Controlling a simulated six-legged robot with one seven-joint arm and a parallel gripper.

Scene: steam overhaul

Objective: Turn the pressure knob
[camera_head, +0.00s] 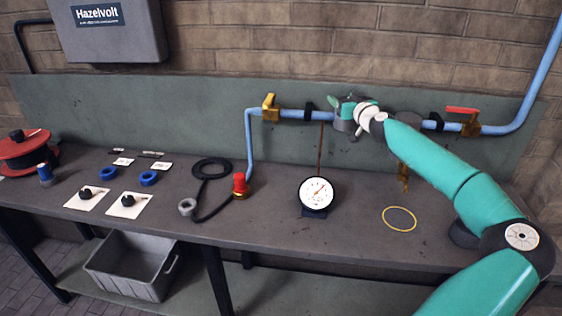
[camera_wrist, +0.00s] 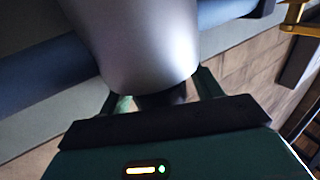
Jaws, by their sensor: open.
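My gripper (camera_head: 342,108) is at the blue pipe (camera_head: 292,115) on the back panel, in front of a fitting it largely hides in the head view. In the wrist view a smooth grey rounded body (camera_wrist: 140,45) fills the space ahead of my gripper (camera_wrist: 163,94), with the pipe (camera_wrist: 45,75) running behind it. The teal fingers are apart, one on each side of a dark part below this body. It looks like the regulator with the pressure knob, but the knob itself is not clear. Contact cannot be told. A round white gauge (camera_head: 316,194) stands on the bench below.
A yellow valve (camera_head: 270,108) is left of my gripper and a red-handled valve (camera_head: 464,112) right. On the bench (camera_head: 275,225) are a red-topped part (camera_head: 240,185), black hose (camera_head: 211,168), yellow ring (camera_head: 399,219) and two black knobs on white cards (camera_head: 86,193). The front right bench is fairly clear.

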